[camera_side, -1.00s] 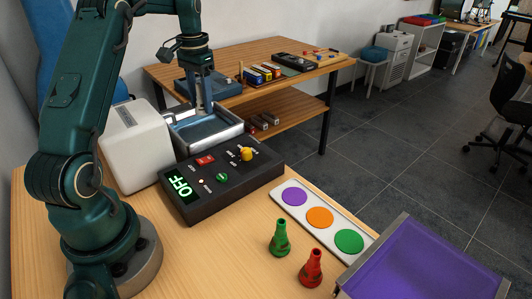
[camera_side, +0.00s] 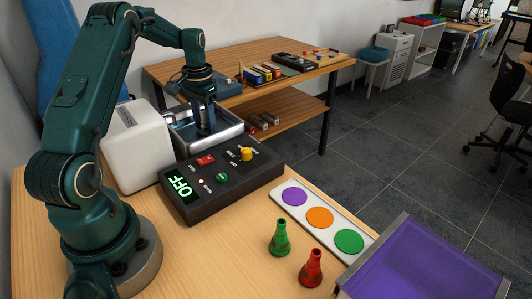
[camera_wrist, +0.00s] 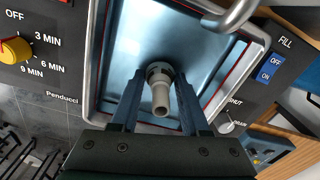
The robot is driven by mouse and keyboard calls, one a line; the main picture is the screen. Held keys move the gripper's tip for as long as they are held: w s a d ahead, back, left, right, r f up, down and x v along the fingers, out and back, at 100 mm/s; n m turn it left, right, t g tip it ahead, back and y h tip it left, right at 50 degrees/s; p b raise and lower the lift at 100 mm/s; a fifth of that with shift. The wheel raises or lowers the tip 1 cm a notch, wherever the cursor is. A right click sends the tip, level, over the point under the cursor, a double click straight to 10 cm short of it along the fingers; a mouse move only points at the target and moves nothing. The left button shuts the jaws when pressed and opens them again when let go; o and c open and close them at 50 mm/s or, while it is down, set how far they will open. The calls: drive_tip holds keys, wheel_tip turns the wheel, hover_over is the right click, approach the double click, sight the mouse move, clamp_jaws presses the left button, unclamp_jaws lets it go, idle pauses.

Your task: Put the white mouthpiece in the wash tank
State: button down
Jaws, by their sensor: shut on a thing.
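The white mouthpiece (camera_wrist: 160,96) is a stepped, pale grey-white tube between my gripper's fingers (camera_wrist: 160,76) in the wrist view. My gripper is shut on it. The wash tank is an open metal basin; its bare bluish floor (camera_wrist: 201,42) shows beyond the mouthpiece. In the side view my gripper (camera_side: 206,130) points straight down inside the tank's opening, and the tank's rim (camera_side: 229,124) surrounds it. The mouthpiece is not distinguishable in the side view. I cannot tell whether it touches the tank floor.
A black control box (camera_side: 225,188) reading OFF stands in front of the tank, with a white housing (camera_side: 137,148) on its left. A curved metal spout (camera_wrist: 234,14) overhangs the tank. Green (camera_side: 279,240) and red (camera_side: 312,270) cones stand near a strip with coloured discs (camera_side: 319,217) and a purple tray (camera_side: 425,266).

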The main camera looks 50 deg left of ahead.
drive_tip(key=shift+f, duration=0.45)
drive_tip(key=shift+c, duration=1.6)
unclamp_jaws()
